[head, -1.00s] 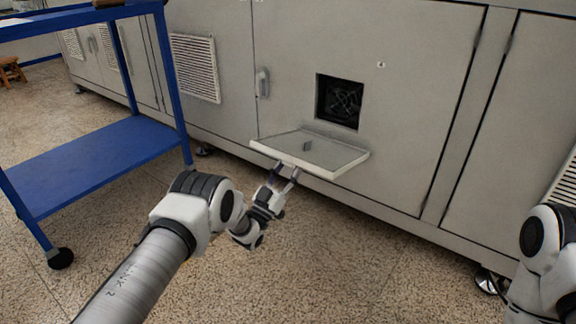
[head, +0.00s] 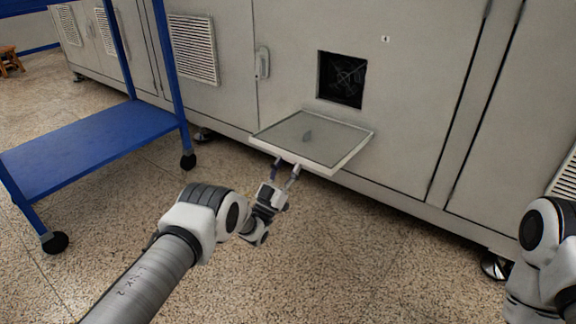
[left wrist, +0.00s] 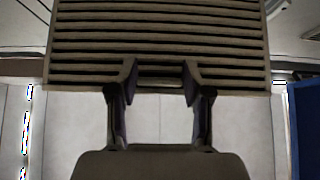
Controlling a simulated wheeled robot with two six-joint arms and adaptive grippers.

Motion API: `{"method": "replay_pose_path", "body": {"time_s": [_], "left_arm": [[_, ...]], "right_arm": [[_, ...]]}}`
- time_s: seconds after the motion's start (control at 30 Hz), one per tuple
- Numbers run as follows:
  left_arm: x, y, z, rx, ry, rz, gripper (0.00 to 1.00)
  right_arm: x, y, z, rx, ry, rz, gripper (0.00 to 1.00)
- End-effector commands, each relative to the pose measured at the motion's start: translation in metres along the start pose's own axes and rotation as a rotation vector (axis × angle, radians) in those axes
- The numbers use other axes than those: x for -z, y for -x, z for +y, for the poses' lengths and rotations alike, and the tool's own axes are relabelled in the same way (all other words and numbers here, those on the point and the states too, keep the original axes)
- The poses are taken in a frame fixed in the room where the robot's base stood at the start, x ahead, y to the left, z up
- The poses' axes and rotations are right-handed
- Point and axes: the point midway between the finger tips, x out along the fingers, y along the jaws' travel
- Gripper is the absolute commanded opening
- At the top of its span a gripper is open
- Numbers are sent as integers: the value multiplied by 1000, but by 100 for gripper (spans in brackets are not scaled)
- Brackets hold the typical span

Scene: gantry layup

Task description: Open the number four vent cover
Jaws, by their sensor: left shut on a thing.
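The vent cover (head: 325,134), a pale flat panel with a rim, stands out from the cabinet below a square opening with a dark fan (head: 341,79). It lies near horizontal, its inner face up. A small "4" label (head: 385,39) is above and right of the opening. My left gripper (head: 287,170) is at the cover's front edge, reaching from below. In the left wrist view the cover's louvred outer face (left wrist: 160,45) fills the top, and my left gripper (left wrist: 161,80) is shut on a small pull there. My right gripper is out of view.
A blue cart (head: 90,150) on castors stands to the left, near my left arm. A door latch (head: 262,63) is left of the opening. Another louvred vent (head: 192,49) is further left. The speckled floor before the cabinet is clear.

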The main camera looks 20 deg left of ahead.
Motion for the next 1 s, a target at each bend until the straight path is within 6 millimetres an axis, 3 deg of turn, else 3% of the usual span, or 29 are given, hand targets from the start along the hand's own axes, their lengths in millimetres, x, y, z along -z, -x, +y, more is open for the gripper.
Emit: {"method": "replay_pose_path", "body": {"time_s": [0.1, 0.13, 0.2, 0.57, 0.9, 1.0], "left_arm": [[1, -3, 0, -1, -2, 2, 0], [1, -3, 0, -1, -2, 2, 52], [1, -3, 0, -1, -2, 2, 75], [0, 2, 0, 0, -1, 0, 75], [-1, 62, 0, 0, 0, -1, 75], [-1, 72, 0, -1, 0, -1, 75]], "right_arm": [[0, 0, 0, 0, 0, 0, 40], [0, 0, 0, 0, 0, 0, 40], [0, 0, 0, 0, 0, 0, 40], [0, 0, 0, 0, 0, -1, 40], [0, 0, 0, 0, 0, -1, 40], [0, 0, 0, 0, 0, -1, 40]]}}
